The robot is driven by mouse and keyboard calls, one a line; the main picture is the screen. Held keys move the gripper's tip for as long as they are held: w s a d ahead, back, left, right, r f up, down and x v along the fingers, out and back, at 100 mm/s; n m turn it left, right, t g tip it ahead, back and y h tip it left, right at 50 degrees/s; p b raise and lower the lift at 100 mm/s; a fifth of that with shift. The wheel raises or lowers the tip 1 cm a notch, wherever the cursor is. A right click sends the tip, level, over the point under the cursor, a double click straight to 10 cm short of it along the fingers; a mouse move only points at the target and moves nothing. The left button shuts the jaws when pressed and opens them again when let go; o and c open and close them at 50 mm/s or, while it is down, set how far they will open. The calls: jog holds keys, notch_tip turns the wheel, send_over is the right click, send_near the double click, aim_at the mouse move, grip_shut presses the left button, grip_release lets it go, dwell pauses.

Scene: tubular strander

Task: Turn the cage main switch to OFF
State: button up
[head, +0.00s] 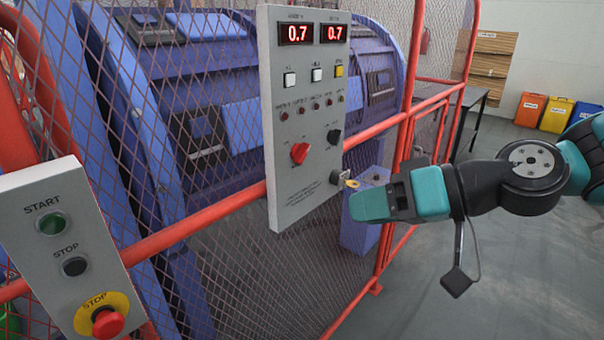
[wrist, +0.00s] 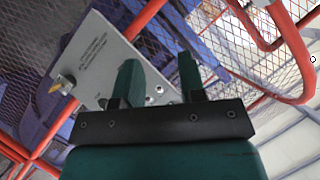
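The grey control panel (head: 305,110) hangs on the red cage rail in the head view. It carries a red rotary knob (head: 299,153), a black rotary knob (head: 334,136) and a key switch (head: 337,178) with a yellow key. The labels by these knobs are too small to read, so I cannot tell which is the cage main switch. My gripper (head: 365,203) is just right of the panel's lower edge, near the key switch and apart from the red knob. In the wrist view my gripper (wrist: 160,75) has its fingers apart and empty. The key switch (wrist: 62,83) shows left of them.
A grey box (head: 65,250) with START and STOP buttons stands at the lower left. Mesh fencing (head: 235,265) and red rails (head: 190,220) enclose the blue machine. Coloured bins (head: 556,114) stand at the back right. The floor at right is open.

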jog(key=w+d+f+m+t+y+b, duration=0.1)
jog(key=w+d+m+t, duration=0.15)
jog(key=w+t, duration=0.2)
jog(key=w+d+f+m+t+y+b, duration=0.1)
jog(key=w+d+m+t, duration=0.15)
jog(key=w, duration=0.35)
jog(key=p, duration=0.8)
send_near(307, 152)
jog(key=x, duration=0.8)
jog(key=shift+a+r, duration=0.1)
jog(key=shift+w+a, duration=0.3)
grip_shut()
